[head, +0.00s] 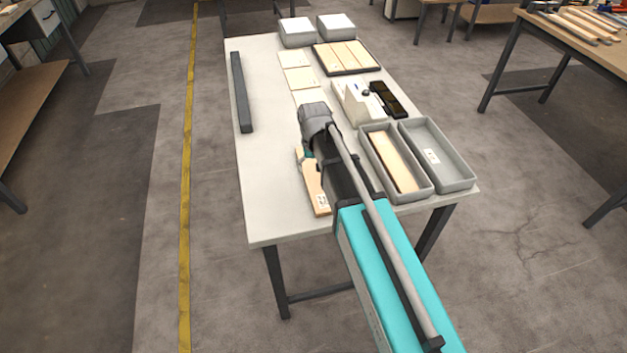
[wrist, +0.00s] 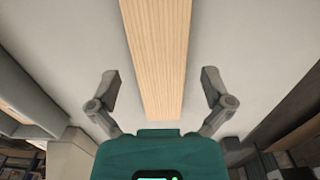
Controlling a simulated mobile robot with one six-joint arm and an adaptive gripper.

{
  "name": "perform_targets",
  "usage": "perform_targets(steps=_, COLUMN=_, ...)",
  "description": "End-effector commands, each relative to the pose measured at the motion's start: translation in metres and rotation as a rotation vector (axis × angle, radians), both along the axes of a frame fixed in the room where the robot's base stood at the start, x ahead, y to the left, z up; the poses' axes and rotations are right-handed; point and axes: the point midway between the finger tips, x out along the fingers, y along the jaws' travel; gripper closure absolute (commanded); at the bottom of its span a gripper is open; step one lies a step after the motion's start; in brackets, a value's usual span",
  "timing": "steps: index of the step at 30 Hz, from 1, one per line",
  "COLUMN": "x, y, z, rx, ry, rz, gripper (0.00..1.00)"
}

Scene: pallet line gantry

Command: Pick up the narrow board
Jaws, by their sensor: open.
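A narrow light-wood board (head: 317,192) lies on the white table, partly hidden under my arm in the head view; a white label shows on its near end. In the wrist view the board (wrist: 157,55) runs lengthwise from the top edge down to between my fingers. My gripper (wrist: 160,88) is open, with one finger on each side of the board and a gap on both sides. It holds nothing. In the head view my arm hides most of the gripper, and its height over the board is hard to tell.
To the right stand two grey bins, the left one (head: 365,135) holding a wood board (head: 392,160), the right one (head: 455,170) with a label inside. A dark tray (head: 372,71) of boards and two white boxes (head: 297,32) are farther back. A dark bar (head: 241,92) lies left; the table's near-left is clear.

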Motion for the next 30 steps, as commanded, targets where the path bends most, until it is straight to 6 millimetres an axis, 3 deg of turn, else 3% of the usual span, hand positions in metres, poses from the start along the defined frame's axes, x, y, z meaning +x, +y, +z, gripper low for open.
perform_targets(steps=13, x=0.002, y=0.0, z=-0.035, rx=0.0, ry=0.0, rz=0.0, gripper=0.0)
perform_targets(steps=30, x=0.002, y=0.0, z=-0.038, rx=0.0, ry=0.0, rz=0.001, gripper=0.0)
